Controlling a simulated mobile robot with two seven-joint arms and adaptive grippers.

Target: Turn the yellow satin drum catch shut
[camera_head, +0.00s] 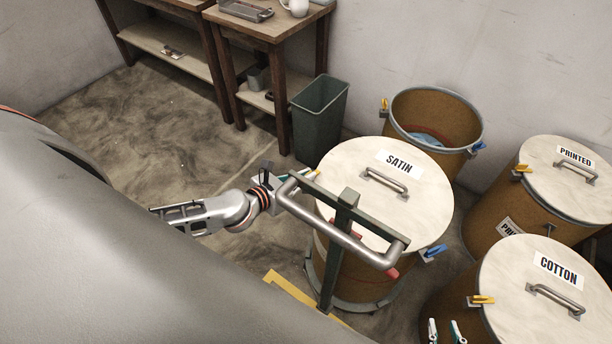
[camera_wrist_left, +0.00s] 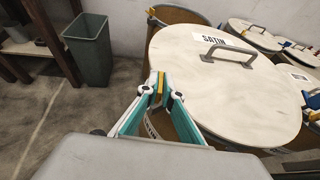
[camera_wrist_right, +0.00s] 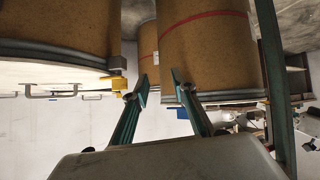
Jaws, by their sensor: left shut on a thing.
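The SATIN drum has a pale round lid (camera_head: 385,205) with a metal handle, lying on its rim. Its yellow catch (camera_wrist_left: 160,88) is on the drum's side, between the teal fingers of my left gripper (camera_wrist_left: 161,92), which is shut on it. In the head view my left gripper (camera_head: 300,180) is at the left edge of the lid, partly behind the cart's bar. A blue catch (camera_head: 432,252) is on the right side of the same drum. My right gripper (camera_head: 445,332) is open and empty beside the COTTON drum; its fingers are apart in the right wrist view (camera_wrist_right: 160,86).
A grey cart handle (camera_head: 340,225) stands in front of the SATIN drum. The COTTON drum (camera_head: 530,262), with a yellow catch (camera_head: 482,300), and the PRINTED drum (camera_head: 570,180) crowd the right. An open drum (camera_head: 437,110) and green bin (camera_head: 318,115) stand behind. Floor is clear at left.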

